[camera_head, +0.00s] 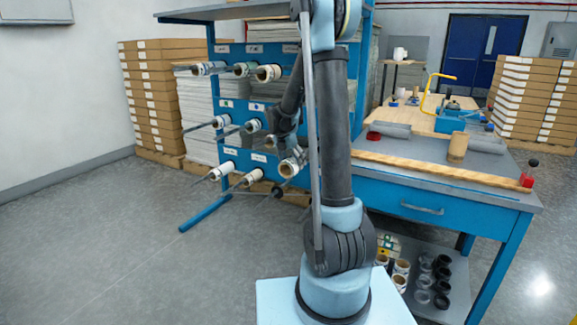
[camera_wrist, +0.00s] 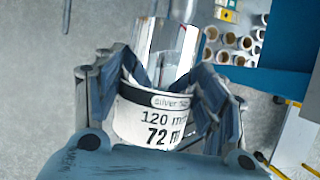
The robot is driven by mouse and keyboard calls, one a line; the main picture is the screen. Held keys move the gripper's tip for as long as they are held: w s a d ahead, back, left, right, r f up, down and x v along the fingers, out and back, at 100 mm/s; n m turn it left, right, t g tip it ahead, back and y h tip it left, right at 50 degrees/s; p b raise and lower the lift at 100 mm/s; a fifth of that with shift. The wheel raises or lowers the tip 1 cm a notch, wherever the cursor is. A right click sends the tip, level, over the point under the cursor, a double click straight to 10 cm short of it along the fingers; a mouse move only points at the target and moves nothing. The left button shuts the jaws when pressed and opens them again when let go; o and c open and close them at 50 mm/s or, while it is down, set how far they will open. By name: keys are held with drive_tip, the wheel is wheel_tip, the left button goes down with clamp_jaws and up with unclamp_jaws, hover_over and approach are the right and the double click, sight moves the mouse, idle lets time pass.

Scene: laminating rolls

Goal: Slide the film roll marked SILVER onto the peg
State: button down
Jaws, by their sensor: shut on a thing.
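The SILVER film roll (camera_wrist: 150,118) shows close in the wrist view, with a white band reading "silver", 120 mm and 72 m, and shiny film above it. My gripper (camera_wrist: 160,98) is shut around it, one finger on each side. In the head view my gripper (camera_head: 287,150) hangs before the rack's lower right, partly hidden by my arm, with the pale open end of a roll (camera_head: 288,169) below it. The blue rack (camera_head: 230,106) carries rows of forward-pointing pegs, several with rolls. A lower-left peg (camera_head: 200,179) sticks out with bare metal. The peg labels are too small to read.
Stacked boxes (camera_head: 153,95) flank the rack. The floor at left is clear.

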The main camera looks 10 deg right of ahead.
drive_tip(key=shift+w+d, duration=0.75)
drive_tip(key=shift+w, duration=0.25)
drive_tip(key=shift+w+d, duration=0.7)
drive_tip(key=shift+w, duration=0.25)
drive_tip(key=shift+w+d, duration=0.75)
drive_tip(key=shift+w, duration=0.25)
drive_tip(key=shift+w+d, duration=1.4)
drive_tip(key=shift+w, duration=0.6)
drive_tip(key=shift+w+d, duration=1.35)
drive_tip(key=shift+w, duration=0.6)
drive_tip(key=shift+w+d, duration=1.4)
drive_tip(key=shift+w, duration=0.6)
drive_tip(key=shift+c, duration=1.4)
unclamp_jaws()
drive_tip(key=shift+d, duration=0.1)
